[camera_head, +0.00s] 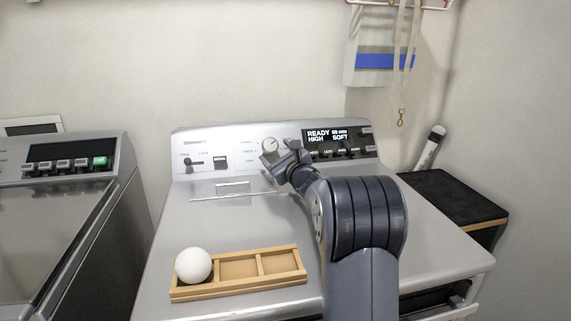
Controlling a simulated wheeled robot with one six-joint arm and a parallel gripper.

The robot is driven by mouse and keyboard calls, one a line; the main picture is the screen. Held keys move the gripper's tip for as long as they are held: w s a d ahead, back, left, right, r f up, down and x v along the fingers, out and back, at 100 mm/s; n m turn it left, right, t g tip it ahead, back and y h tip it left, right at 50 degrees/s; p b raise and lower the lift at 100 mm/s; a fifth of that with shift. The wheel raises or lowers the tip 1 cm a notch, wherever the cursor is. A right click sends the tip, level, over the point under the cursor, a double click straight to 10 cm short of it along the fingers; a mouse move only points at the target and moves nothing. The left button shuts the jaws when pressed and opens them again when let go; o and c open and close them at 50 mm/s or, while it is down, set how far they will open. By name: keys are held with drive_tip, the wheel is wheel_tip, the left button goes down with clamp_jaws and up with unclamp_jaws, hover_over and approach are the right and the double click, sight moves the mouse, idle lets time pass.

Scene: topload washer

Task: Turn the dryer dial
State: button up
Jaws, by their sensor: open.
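The dryer dial (269,145) is a round, light knob on the upright control panel (228,138) at the back of the silver dryer (215,225). It sits left of the dark display (325,134), which reads READY, HIGH and SOFT. My gripper (283,153) is open at the panel, at the dial's right and lower side, with its fingers very close to the dial. I cannot tell whether a finger touches it. My gripper and arm hide part of the panel between dial and display, and the dial's lower edge.
A wooden tray (240,284) with compartments lies on the dryer top, with a white ball (193,265) in its left one. A washer (60,215) stands to the left. A black-topped stand (455,195) is at the right. The dryer top left of my arm is mostly clear.

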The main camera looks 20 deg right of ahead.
sight(273, 150)
drive_tip(key=s, duration=0.6)
drive_tip(key=shift+d+f, duration=0.3)
drive_tip(key=w, duration=0.3)
drive_tip(key=w+p, duration=0.1)
drive_tip(key=w, duration=0.3)
drive_tip(key=w+a+r, duration=0.1)
drive_tip(key=w, duration=0.2)
drive_tip(key=shift+w, duration=0.35)
drive_tip(key=shift+r+p, duration=0.1)
drive_tip(key=shift+p, duration=0.5)
drive_tip(key=shift+f+b, duration=0.25)
drive_tip(key=shift+b, duration=0.25)
